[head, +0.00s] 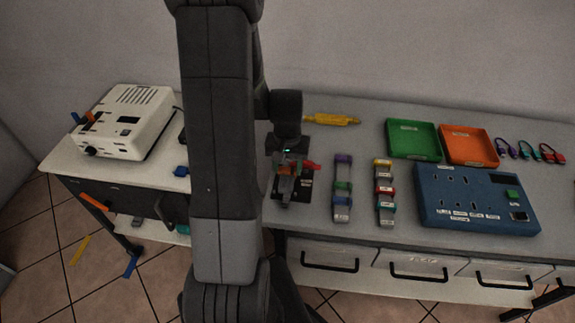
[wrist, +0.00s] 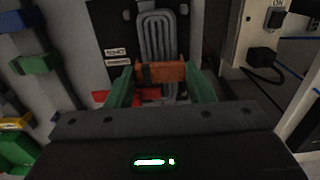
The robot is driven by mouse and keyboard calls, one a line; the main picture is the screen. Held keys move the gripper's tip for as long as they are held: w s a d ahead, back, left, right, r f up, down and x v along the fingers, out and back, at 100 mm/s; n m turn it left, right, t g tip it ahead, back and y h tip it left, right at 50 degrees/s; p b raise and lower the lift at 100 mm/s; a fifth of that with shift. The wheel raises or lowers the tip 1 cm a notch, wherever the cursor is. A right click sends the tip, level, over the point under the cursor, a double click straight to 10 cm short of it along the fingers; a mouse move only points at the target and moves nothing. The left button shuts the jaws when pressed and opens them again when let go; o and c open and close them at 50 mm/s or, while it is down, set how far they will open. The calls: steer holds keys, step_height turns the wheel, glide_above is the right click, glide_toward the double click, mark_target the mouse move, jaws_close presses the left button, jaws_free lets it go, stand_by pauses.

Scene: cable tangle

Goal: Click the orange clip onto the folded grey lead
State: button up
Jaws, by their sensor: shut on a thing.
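The folded grey lead (wrist: 157,35) lies in long parallel loops on a black board (wrist: 108,30) in the wrist view. In the head view the lead (head: 285,189) shows below my gripper, partly covered. My gripper (wrist: 160,75) has green fingers, shut on the orange clip (wrist: 160,71) at its two ends. The clip lies across the near part of the lead in the wrist view. I cannot tell whether it is pressed onto the lead or just above it. In the head view my arm and gripper (head: 287,160) hide most of the clip.
Two grey bundles with coloured clips (head: 343,190) (head: 384,190) stand to the right, then a blue panel (head: 445,212), a green tray (head: 413,122) and an orange tray (head: 468,132). A white device (head: 125,115) stands left.

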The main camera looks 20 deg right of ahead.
steer(key=shift+f+b, duration=0.5)
steer(key=shift+f, duration=0.05)
stand_by(0.4)
steer(key=o, duration=1.6)
steer(key=shift+r, duration=0.1)
steer(key=shift+r+p, duration=2.5)
steer(key=shift+r, duration=1)
